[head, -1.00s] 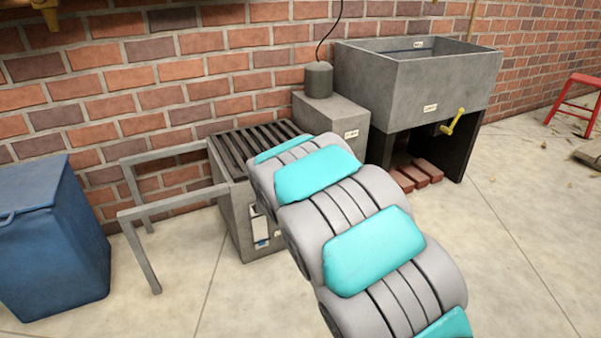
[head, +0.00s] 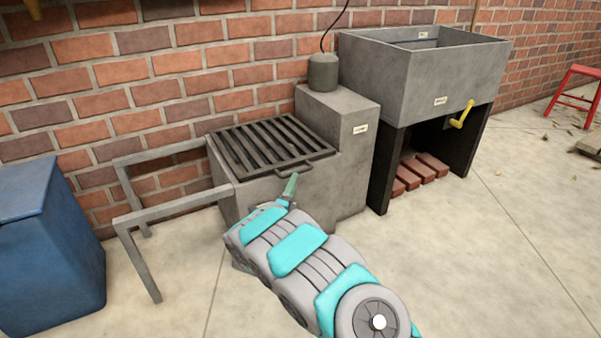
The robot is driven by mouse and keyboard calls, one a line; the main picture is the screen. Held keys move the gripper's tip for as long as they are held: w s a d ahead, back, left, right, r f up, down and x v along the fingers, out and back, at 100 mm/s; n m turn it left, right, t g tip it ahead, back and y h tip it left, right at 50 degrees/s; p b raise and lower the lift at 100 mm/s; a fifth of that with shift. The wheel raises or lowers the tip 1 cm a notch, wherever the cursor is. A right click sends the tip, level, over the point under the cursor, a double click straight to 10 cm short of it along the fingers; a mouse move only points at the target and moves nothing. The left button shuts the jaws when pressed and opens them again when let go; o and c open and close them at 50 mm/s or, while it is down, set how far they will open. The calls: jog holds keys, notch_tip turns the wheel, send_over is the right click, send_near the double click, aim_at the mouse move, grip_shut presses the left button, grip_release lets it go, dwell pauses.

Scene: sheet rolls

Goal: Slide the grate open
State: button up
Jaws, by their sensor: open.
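The grate (head: 262,143) is a dark slatted panel on top of a grey box-like unit (head: 345,178). It covers the top of the unit, and a dark handle (head: 300,168) sticks out at its front edge. Two grey rails (head: 172,204) run from the unit's left side, with legs on the floor. My gripper (head: 290,186) is at the end of my grey and teal arm, just in front of and below the handle. One greenish finger shows; the rest is hidden behind the arm. I cannot tell whether it touches the handle.
A grey hopper (head: 440,75) with a yellow crank (head: 462,115) stands at the right, with red bricks (head: 420,175) beneath. A blue bin (head: 45,240) stands at the left. A brick wall is behind. Floor between the bin and unit is mostly clear under the rails.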

jog(key=x, duration=0.6)
jog(key=shift+w, duration=0.25)
jog(key=shift+c, duration=0.2)
grip_shut()
dwell(1.0)
